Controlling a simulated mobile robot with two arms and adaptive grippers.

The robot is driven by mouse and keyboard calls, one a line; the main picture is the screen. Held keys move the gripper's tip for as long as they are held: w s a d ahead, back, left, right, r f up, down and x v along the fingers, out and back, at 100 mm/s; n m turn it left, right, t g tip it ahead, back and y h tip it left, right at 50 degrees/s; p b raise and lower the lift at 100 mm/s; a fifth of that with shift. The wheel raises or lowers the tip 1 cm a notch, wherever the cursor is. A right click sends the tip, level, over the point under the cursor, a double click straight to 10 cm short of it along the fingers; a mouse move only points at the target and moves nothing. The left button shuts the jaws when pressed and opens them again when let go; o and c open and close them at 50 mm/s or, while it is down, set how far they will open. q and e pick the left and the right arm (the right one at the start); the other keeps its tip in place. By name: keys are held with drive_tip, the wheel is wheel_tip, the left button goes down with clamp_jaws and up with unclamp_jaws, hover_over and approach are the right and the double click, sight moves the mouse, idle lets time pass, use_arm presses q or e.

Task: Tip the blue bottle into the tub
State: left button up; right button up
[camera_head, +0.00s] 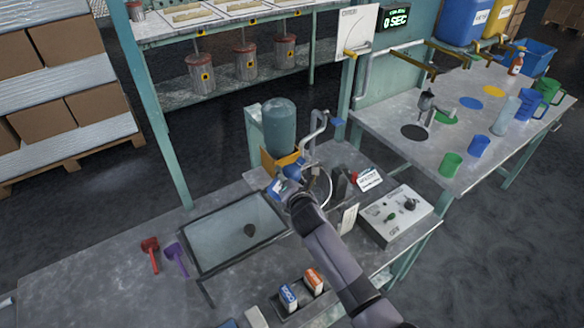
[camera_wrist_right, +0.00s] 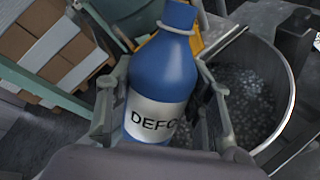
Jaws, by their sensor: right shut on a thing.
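My right gripper (camera_head: 288,190) is shut on the blue bottle (camera_wrist_right: 164,72), with one finger on each side of it in the right wrist view. The bottle has a blue cap and a white label reading "DEFO", the rest hidden. In the head view only a bit of the blue bottle (camera_head: 276,187) shows at the gripper. A round metal tub (camera_wrist_right: 288,75) with speckled, wet-looking contents lies right beside the bottle in the wrist view. In the head view the tub (camera_head: 328,192) is mostly hidden behind my gripper and arm.
A large teal cylinder (camera_head: 279,125) and a bent pipe (camera_head: 318,128) stand just behind the gripper. A control box (camera_head: 395,214) is to the right. A shallow glass-like tray (camera_head: 228,238), a red tool (camera_head: 150,252) and a purple tool (camera_head: 175,258) are to the left.

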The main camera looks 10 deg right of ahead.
drive_tip(key=shift+s+a+m, duration=0.1)
drive_tip(key=shift+a+m, duration=0.15)
drive_tip(key=shift+m, duration=0.15)
drive_tip(key=shift+f+m+g+y+p, duration=0.35)
drive_tip(key=shift+y+p, duration=0.25)
drive_tip(key=shift+p, duration=0.25)
drive_tip(key=shift+a+f+m+g+y+p, duration=0.15)
drive_tip(key=shift+f+m+g+y+p, duration=0.3)
drive_tip(key=shift+f+m+p, duration=0.35)
drive_tip(key=shift+a+f+m+y, duration=0.1)
drive_tip(key=shift+f+m+y, duration=0.4)
drive_tip(key=shift+f, duration=0.25)
drive_tip(key=shift+f+m+g+y+b, duration=0.25)
drive_tip(key=shift+f+m+g+b, duration=0.05)
drive_tip(key=shift+f+m+b, duration=0.05)
drive_tip(key=shift+f+m+y+b, duration=0.25)
drive_tip(key=shift+m+y+b, duration=0.05)
drive_tip(key=shift+f+m+y+b, duration=0.3)
drive_tip(key=shift+m+b, duration=0.1)
drive_tip(key=shift+b, duration=0.25)
drive_tip(key=b, duration=0.1)
drive_tip(key=r+m+y+b, duration=0.1)
drive_tip(key=b, duration=0.1)
drive_tip(key=shift+d+r+m+g+y, duration=0.25)
drive_tip(key=shift+d+m+g+y, duration=0.05)
drive_tip(key=shift+r+m+b, duration=0.3)
drive_tip(key=shift+r+b, duration=0.05)
drive_tip(key=shift+b, duration=0.55)
